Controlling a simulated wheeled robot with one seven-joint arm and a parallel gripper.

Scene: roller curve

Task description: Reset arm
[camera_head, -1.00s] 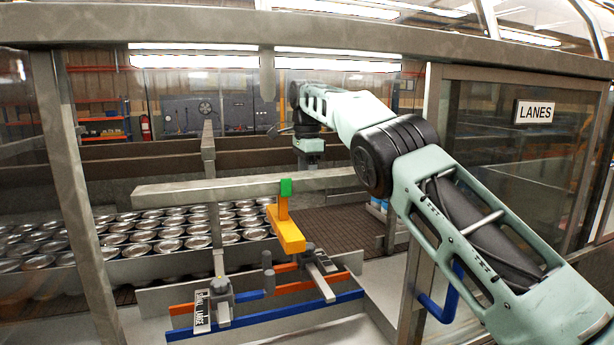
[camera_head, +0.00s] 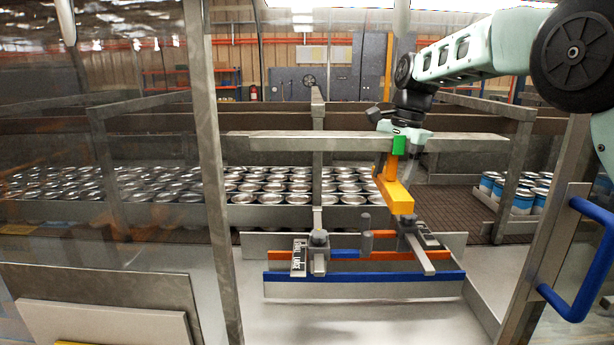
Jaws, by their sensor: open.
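My arm reaches in from the upper right in the head view. My gripper (camera_head: 404,132) hangs from the dark wrist at its end, just above and behind a grey horizontal rail (camera_head: 290,143). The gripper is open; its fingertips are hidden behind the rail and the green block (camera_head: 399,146). An orange-yellow bar (camera_head: 394,198) hangs below the green block, in front of the gripper. I see nothing held in the gripper.
Rows of silver-topped cans (camera_head: 270,187) fill the conveyor behind the rail. Blue-and-white cans (camera_head: 522,201) stand at right. Below the rail is a fixture with a blue strip (camera_head: 365,275) and grey clamps. A blue handle (camera_head: 580,260) and metal post (camera_head: 210,150) stand nearer.

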